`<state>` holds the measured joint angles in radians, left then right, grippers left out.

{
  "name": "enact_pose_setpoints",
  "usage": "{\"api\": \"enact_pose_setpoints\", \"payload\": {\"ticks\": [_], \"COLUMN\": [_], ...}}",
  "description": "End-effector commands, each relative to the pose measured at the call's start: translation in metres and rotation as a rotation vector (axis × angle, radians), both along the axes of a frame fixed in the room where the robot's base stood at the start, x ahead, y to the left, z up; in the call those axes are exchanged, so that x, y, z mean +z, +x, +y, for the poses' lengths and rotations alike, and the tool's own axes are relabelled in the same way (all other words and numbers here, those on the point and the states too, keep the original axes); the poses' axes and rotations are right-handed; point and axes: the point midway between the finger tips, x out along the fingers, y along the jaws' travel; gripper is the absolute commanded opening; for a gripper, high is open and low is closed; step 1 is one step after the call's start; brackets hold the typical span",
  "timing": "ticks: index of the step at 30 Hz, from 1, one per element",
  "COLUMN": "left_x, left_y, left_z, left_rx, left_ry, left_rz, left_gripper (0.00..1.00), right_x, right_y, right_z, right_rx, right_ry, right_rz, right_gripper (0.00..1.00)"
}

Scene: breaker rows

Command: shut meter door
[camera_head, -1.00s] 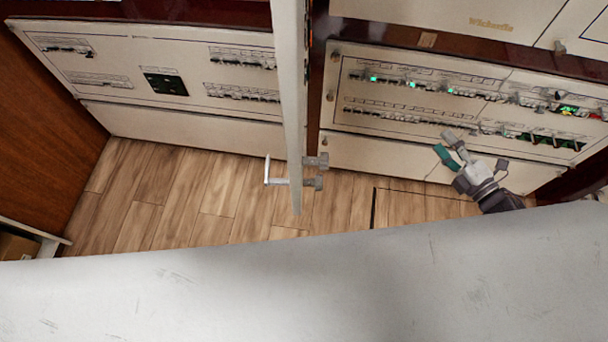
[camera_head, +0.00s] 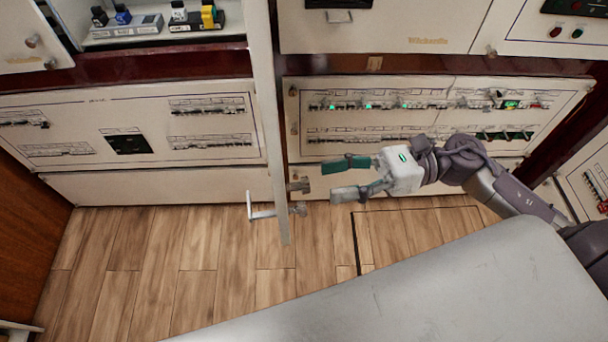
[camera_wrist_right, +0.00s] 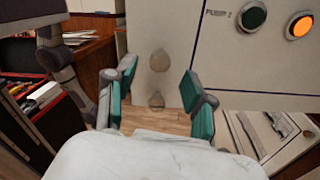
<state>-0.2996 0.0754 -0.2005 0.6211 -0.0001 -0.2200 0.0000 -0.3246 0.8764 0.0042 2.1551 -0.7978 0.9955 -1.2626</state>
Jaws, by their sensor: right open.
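The meter door (camera_head: 266,110) stands open, almost edge-on to me in the head view. A metal handle (camera_head: 262,214) sticks out to the left near its lower end, and grey latch parts (camera_head: 300,186) show on its right side. My right gripper (camera_head: 331,180) is open and empty, to the right of the door's lower part, with its fingers pointing left toward it. A gap shows between the fingertips and the door. In the right wrist view, the open fingers (camera_wrist_right: 160,88) frame a pale panel edge with two round fittings. My left gripper is not in view.
An open compartment (camera_head: 150,22) with several devices is at upper left. Breaker panels (camera_head: 130,135) and (camera_head: 420,120) line the wall on both sides of the door. A pale panel marked PUMP 2 (camera_wrist_right: 265,55) shows in the wrist view. Wooden floor (camera_head: 180,250) is clear below.

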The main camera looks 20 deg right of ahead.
Motion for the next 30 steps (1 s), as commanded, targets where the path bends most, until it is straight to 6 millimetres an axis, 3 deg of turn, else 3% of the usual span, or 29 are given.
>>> {"api": "enact_pose_setpoints", "payload": {"ticks": [3,9,22,30], "left_x": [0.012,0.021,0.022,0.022], "left_y": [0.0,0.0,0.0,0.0], "left_z": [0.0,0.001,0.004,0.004], "left_rx": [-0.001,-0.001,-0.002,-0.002], "left_ry": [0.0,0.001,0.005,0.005], "left_rz": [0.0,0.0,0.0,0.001], "left_gripper": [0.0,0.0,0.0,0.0], "right_x": [0.005,0.003,0.0,0.0], "right_y": [0.004,0.008,0.009,0.009], "right_z": [0.022,0.048,0.057,0.057], "right_rx": [0.001,-0.002,-0.001,-0.001], "right_ry": [0.003,0.004,0.001,0.001], "right_rz": [-0.001,0.001,0.003,0.003], "right_gripper": [0.53,0.53,0.53,0.08]}}
